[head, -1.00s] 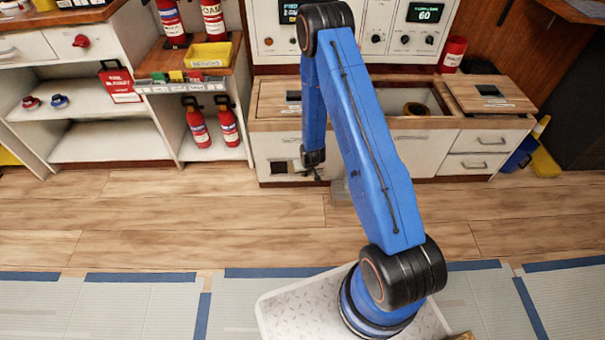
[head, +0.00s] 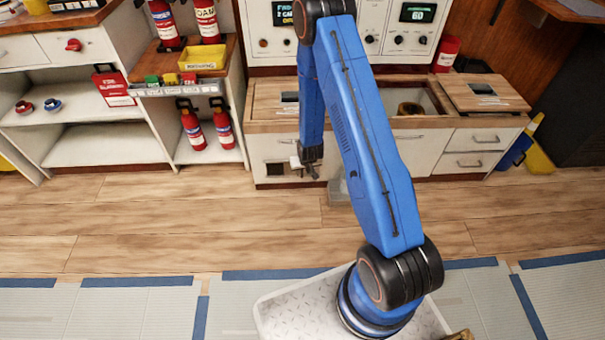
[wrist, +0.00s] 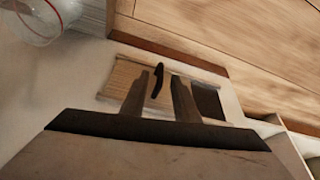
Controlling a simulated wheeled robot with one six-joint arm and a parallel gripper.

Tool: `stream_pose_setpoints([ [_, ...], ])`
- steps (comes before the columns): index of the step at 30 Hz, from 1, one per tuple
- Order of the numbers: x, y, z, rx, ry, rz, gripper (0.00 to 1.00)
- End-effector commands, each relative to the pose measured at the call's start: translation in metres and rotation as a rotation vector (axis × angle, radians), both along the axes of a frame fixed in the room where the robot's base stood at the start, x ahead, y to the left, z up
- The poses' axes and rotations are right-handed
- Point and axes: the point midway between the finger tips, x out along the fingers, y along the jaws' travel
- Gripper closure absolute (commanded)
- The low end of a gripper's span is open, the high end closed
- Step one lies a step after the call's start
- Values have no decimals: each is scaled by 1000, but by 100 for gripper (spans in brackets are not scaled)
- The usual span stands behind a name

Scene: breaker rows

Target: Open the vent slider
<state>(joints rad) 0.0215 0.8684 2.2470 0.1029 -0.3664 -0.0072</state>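The vent slider (wrist: 122,75) is a pale slatted panel set in the white cabinet front in the wrist view. A thin black handle (wrist: 158,82) stands out from it. A dark opening (wrist: 208,101) shows at the panel's right end. In the head view the vent's dark opening (head: 275,169) is low on the cabinet, left of my gripper (head: 312,171). In the wrist view my gripper (wrist: 160,88) is open, its two fingers apart on either side of the handle. I cannot tell whether either finger touches it. The arm hides part of the vent in the head view.
A clear container (wrist: 38,18) is at the wrist view's upper left. The wooden floor (head: 180,220) before the cabinet is mostly clear. Shelves with fire extinguishers (head: 193,130) stand to the left. A drawer unit (head: 475,153) is to the right.

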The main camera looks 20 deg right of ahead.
Motion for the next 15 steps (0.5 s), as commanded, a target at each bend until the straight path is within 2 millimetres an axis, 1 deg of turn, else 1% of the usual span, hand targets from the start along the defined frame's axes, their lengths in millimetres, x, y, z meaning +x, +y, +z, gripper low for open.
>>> stream_pose_setpoints([
  [1,-3,0,8,0,-2,0,72],
  [3,-6,1,18,0,-3,0,72],
  [15,-29,3,72,0,-3,0,72],
])
